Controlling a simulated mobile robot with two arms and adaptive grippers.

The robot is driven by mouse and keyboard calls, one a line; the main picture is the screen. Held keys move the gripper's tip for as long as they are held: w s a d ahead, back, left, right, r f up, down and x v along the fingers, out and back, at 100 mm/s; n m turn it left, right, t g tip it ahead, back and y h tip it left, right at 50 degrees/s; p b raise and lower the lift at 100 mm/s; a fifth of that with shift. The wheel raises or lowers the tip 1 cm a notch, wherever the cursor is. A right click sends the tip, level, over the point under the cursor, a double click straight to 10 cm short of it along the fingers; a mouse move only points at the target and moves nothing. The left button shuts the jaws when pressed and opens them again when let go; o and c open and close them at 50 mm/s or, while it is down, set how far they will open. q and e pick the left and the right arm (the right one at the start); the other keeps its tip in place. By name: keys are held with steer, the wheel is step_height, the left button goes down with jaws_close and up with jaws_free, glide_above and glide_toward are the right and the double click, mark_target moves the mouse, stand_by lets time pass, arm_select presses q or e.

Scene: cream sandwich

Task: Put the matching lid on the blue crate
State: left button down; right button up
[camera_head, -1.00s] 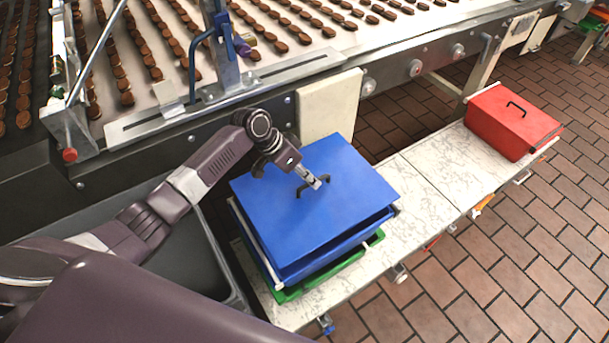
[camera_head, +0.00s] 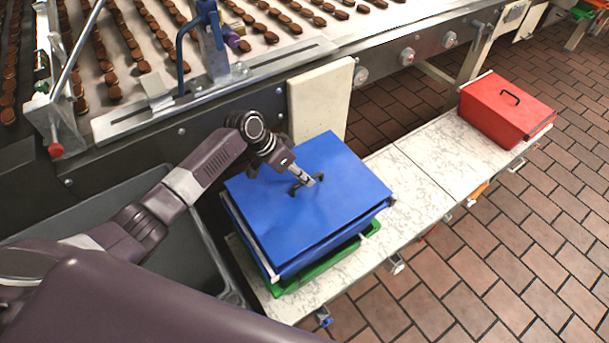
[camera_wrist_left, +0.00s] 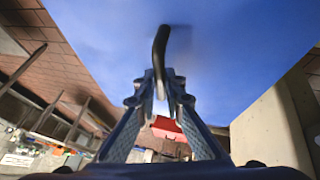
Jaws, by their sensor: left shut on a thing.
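The blue lid (camera_head: 285,215) lies over the top of the blue crate (camera_head: 318,258), flat and roughly lined up with its rim. My left gripper (camera_head: 310,181) is shut on the lid's dark handle. The left wrist view shows the handle (camera_wrist_left: 160,52) between the fingers (camera_wrist_left: 161,88) and the underlying blue lid surface (camera_wrist_left: 220,45). The crate stands on a green crate or tray (camera_head: 330,264) on the marble-like bench. Whether the lid is fully seated all round is hard to tell. My right gripper is not in view.
A red crate with a red lid (camera_head: 490,90) stands at the far end of the bench (camera_head: 425,180). A conveyor with rows of brown biscuits (camera_head: 290,60) runs behind. A grey bin (camera_head: 180,255) is at the left. The bench between the crates is clear.

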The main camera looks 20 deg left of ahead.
mark_target(304, 188)
arm_select(q)
step_height(304, 188, down, 2)
steer(key=shift+f+b, duration=0.15)
steer(key=shift+b, duration=0.45)
steer(key=shift+f+b, duration=0.7)
steer(key=shift+f, duration=0.55)
steer(key=c, duration=1.9)
jaws_free()
steer(key=shift+c, duration=0.2)
steer(key=v, duration=1.2)
